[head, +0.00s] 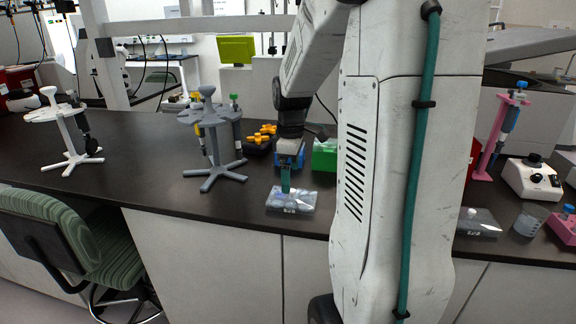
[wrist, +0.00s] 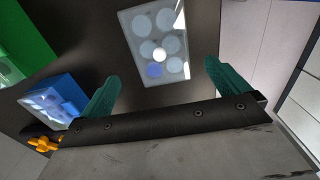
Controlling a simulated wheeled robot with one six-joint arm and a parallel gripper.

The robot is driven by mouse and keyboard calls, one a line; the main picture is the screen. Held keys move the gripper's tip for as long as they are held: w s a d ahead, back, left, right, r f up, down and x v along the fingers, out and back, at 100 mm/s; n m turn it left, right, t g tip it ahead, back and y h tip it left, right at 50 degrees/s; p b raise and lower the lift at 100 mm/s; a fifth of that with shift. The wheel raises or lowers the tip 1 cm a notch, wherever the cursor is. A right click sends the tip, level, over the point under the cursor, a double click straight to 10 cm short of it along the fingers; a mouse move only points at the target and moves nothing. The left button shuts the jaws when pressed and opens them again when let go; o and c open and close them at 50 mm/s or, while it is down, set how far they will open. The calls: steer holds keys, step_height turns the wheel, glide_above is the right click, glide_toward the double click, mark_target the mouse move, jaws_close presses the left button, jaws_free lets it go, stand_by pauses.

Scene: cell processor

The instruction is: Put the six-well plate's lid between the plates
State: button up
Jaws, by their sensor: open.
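A clear six-well plate (head: 290,200) lies flat near the front edge of the dark bench, left of my arm. In the wrist view the same plate (wrist: 157,48) shows round wells, one of them bluish, beyond and between my fingertips. I cannot tell whether a clear lid sits on it. My gripper (head: 286,188) is above this plate, pointing down; its teal fingers are apart and empty in the wrist view (wrist: 161,70). A second clear plate (head: 479,222) lies to the right of my arm, near the bench edge.
A blue box (head: 291,156) and a green box (head: 325,155) stand behind the near plate, beside orange items (head: 262,138). A grey pipette stand (head: 212,135) is to the left. A beaker (head: 530,219) stands right of the second plate. Bare bench lies left of the near plate.

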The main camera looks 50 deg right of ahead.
mark_target(293, 195)
step_height(293, 195, down, 6)
stand_by(0.4)
steer(key=c, duration=1.3)
steer(key=shift+o, duration=0.2)
steer(key=shift+r, duration=0.15)
steer(key=shift+r, duration=0.4)
steer(key=shift+r, duration=0.75)
